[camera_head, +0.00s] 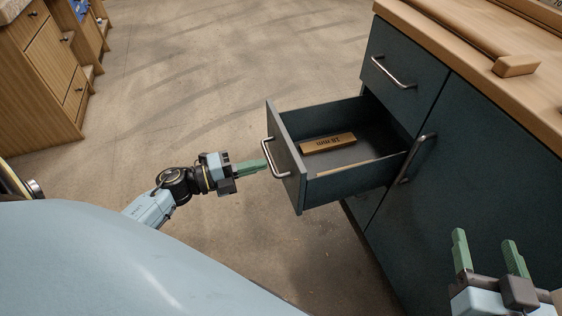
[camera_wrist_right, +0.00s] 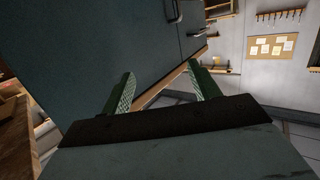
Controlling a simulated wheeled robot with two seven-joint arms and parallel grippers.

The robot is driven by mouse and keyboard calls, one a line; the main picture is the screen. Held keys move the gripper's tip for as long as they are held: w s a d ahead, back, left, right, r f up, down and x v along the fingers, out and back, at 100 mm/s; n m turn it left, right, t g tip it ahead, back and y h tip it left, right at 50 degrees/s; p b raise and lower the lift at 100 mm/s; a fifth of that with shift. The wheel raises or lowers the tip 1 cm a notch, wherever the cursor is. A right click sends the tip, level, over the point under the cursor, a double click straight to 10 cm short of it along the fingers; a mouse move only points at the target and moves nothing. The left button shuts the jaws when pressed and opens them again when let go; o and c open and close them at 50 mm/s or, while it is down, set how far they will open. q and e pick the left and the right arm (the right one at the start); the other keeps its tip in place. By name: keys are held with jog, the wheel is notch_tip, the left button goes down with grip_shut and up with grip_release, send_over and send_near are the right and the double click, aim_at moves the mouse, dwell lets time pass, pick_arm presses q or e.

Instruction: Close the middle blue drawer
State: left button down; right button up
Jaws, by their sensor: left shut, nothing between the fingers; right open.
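The middle blue drawer (camera_head: 287,163) stands pulled out from the dark blue cabinet (camera_head: 460,190) in the head view. Its metal bar handle (camera_head: 267,158) faces left, and a labelled wooden block (camera_head: 328,143) lies inside. My left gripper (camera_head: 264,165) is shut and empty, with its green fingertips at the handle on the drawer's front; I cannot tell whether they touch it. My right gripper (camera_head: 488,252) is open and empty in front of the cabinet's lower right. Its fingers also show apart in the right wrist view (camera_wrist_right: 160,92), with nothing between them.
Above the open drawer is a shut drawer with a handle (camera_head: 393,73). A wooden worktop (camera_head: 480,50) with a wooden bar (camera_head: 470,35) tops the cabinet. A wooden cabinet (camera_head: 45,75) stands at the far left. The floor (camera_head: 220,70) between is clear.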

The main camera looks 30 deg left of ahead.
aim_at(292, 157)
pick_arm(q)
jog(key=b+x, duration=0.1)
jog(key=x, duration=0.4)
jog(key=shift+w+d, duration=0.15)
jog(key=shift+d, duration=0.05)
jog(key=shift+w+d, duration=0.2)
jog(key=shift+w, duration=0.1)
pick_arm(e)
notch_tip(292, 157, up, 7)
jog(key=a+t+y, duration=0.1)
jog(key=t, duration=0.3)
jog(key=shift+y, duration=0.4)
jog(key=shift+s+a, duration=0.1)
pick_arm(q)
jog(key=shift+w+d, duration=0.1)
